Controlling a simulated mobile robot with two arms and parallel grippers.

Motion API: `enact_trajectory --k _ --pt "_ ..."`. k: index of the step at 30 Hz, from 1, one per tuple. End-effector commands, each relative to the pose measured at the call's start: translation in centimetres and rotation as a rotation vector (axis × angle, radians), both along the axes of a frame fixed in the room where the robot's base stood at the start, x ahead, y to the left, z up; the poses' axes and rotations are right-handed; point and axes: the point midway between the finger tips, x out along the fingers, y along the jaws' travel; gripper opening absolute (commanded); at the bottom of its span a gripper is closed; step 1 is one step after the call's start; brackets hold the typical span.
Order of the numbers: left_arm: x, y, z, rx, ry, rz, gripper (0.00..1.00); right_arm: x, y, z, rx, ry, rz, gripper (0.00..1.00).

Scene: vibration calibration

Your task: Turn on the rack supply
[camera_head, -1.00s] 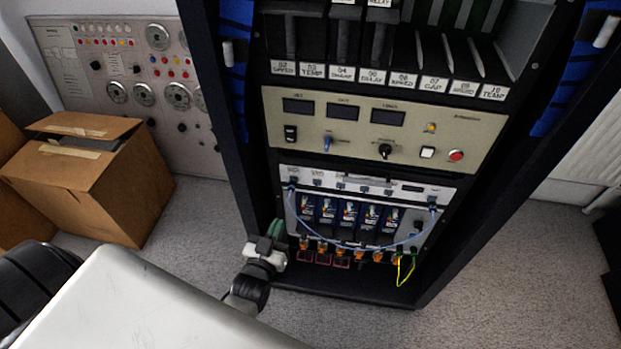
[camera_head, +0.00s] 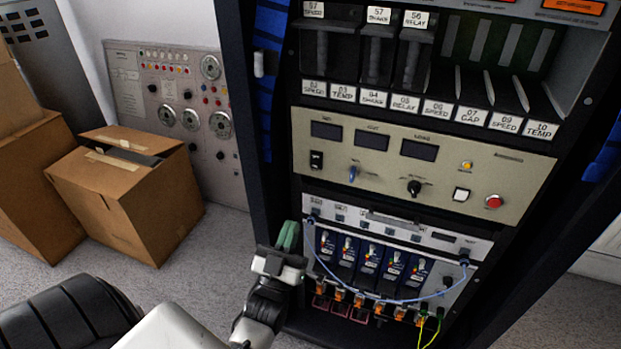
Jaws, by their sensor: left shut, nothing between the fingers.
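The rack supply is a beige panel (camera_head: 440,165) in the black rack, with three dark displays. A black rocker switch (camera_head: 316,160) sits at its left. My left gripper (camera_head: 288,236), with green fingers, is shut and empty. It is lower than the panel, in front of the rack's left edge, and apart from the switch. My right gripper is not in view.
Below the panel is a module (camera_head: 440,240) with blue units, a looping blue cable (camera_head: 385,299) and orange plugs. Labelled card slots (camera_head: 425,105) are above. Cardboard boxes (camera_head: 130,200) stand at left before a grey wall panel (camera_head: 190,90). Carpet between boxes and rack is clear.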

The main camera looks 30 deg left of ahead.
Motion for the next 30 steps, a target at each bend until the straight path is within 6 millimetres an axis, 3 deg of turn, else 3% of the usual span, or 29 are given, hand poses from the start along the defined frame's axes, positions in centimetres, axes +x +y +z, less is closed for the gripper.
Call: enact_trajectory --k 13,15,21,30 --pt "6.9 1.7 5.8 0.001 -0.005 0.000 0.00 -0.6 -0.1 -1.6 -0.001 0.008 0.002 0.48" --pt "8.1 1.9 5.4 0.000 -0.001 0.000 0.00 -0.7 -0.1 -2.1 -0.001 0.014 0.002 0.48" --pt "10.3 2.5 5.1 0.001 -0.001 0.001 0.00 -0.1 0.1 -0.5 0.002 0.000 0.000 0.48" --pt "10.8 2.6 5.1 0.001 0.000 0.001 0.00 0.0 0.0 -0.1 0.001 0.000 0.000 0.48"
